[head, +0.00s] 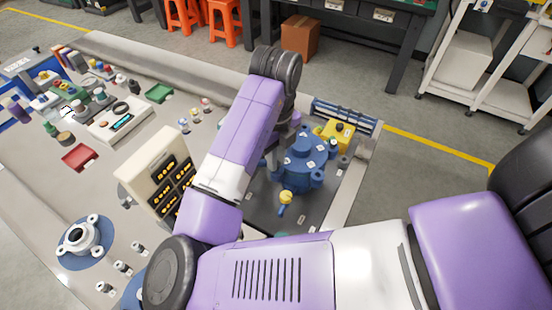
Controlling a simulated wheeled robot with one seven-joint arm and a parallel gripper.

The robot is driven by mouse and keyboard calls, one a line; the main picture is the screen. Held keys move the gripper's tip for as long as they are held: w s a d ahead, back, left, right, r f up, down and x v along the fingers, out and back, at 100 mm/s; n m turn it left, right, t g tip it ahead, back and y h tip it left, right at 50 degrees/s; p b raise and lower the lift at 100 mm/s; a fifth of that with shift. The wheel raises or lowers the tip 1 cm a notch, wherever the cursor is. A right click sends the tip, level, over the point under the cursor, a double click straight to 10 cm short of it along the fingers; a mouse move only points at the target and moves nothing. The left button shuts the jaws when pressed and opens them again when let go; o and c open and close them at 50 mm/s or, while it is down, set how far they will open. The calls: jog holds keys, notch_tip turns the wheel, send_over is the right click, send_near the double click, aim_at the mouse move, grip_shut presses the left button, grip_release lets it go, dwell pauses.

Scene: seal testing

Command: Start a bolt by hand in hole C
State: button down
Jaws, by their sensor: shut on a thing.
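A blue round housing (304,158) with lugs around its rim and small white tags stands at the right end of the bench. My gripper (272,160) points down at the housing's left side, partly hidden behind my purple forearm. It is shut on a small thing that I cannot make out. I cannot tell whether that thing touches the housing, and I cannot read which hole is C. A grey flange (83,235) with several lugs and white tags sits on a blue disc at lower left. Small tagged metal pieces (122,267) stand near it.
A beige box with a lit display (160,170) stands left of my forearm. A yellow block (338,132) is behind the housing, and a yellow-topped piece (285,198) is in front. Green (159,93) and red (80,156) trays lie on the bench (45,190).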

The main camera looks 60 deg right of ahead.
jog(key=shift+f+m, duration=0.15)
jog(key=shift+m, duration=0.25)
jog(key=c, duration=1.3)
grip_release()
jog(key=shift+r, duration=0.2)
notch_tip(320, 180, up, 9)
jog(key=p, duration=0.6)
jog(key=shift+f, duration=0.1)
